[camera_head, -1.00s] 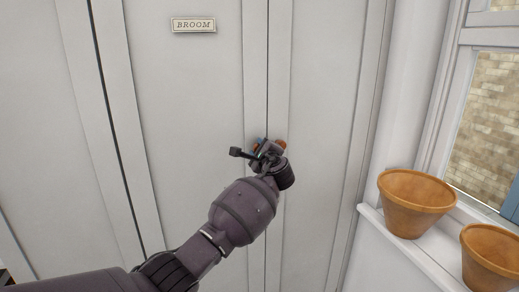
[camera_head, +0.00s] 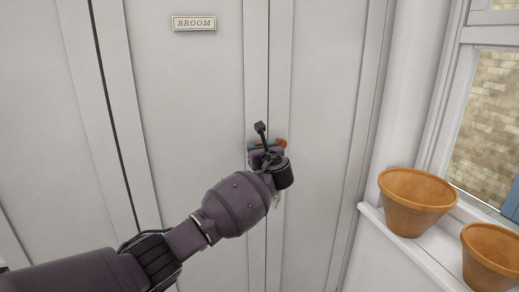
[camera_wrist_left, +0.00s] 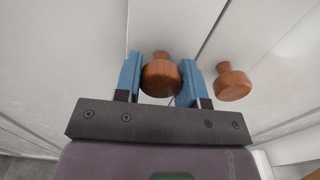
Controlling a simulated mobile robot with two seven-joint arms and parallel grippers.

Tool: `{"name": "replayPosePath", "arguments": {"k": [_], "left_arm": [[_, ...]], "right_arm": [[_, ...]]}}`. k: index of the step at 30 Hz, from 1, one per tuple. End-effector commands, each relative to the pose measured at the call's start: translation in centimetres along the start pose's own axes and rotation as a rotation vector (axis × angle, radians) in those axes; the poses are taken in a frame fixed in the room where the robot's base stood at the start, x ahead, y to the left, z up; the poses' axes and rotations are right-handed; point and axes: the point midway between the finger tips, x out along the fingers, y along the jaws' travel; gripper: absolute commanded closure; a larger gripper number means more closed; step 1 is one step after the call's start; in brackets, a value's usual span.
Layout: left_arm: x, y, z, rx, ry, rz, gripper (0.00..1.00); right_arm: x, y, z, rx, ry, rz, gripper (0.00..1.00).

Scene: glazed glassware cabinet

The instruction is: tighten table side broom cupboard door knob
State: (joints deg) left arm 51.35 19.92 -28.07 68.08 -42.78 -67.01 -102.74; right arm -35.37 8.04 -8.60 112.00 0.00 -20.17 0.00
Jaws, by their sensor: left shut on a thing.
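Two round wooden knobs sit either side of the seam between two pale doors. The left door (camera_head: 185,110) bears a "BROOM" label. My left gripper (camera_head: 264,147) is shut on the left door's knob (camera_wrist_left: 160,76), with one blue finger pad on each side of it in the left wrist view. In the head view the gripper hides this knob. The other knob (camera_wrist_left: 233,82) is free, just right of the fingers, and shows in the head view (camera_head: 282,143) on the right door (camera_head: 325,110). Both doors look closed. My right gripper is out of view.
The BROOM label (camera_head: 194,23) is above the gripper. Two terracotta pots, one at the back (camera_head: 415,205) and one nearer (camera_head: 488,262), stand on the window sill (camera_head: 405,255) at the right. The door fronts around the gripper are clear.

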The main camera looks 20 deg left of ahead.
Motion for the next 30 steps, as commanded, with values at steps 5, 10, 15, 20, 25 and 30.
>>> {"name": "replayPosePath", "arguments": {"k": [5,10,15,20,25,30], "left_arm": [[-0.01,0.05,-0.07,0.149,0.001,-0.001,0.87],[-0.01,0.08,-0.04,0.261,0.001,-0.001,0.87],[-0.03,0.08,-0.07,0.339,0.001,-0.002,0.87],[-0.01,0.13,-0.07,0.382,0.002,-0.001,0.87],[-0.02,0.14,-0.08,0.399,0.002,0.0,0.87],[-0.02,0.14,-0.09,0.402,0.002,-0.001,0.87]], "right_arm": [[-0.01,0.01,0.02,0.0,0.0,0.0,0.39],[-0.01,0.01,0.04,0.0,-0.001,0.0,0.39],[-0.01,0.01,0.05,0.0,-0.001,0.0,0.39],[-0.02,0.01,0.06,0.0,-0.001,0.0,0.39],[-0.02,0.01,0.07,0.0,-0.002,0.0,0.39],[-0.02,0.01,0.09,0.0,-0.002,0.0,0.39]]}}
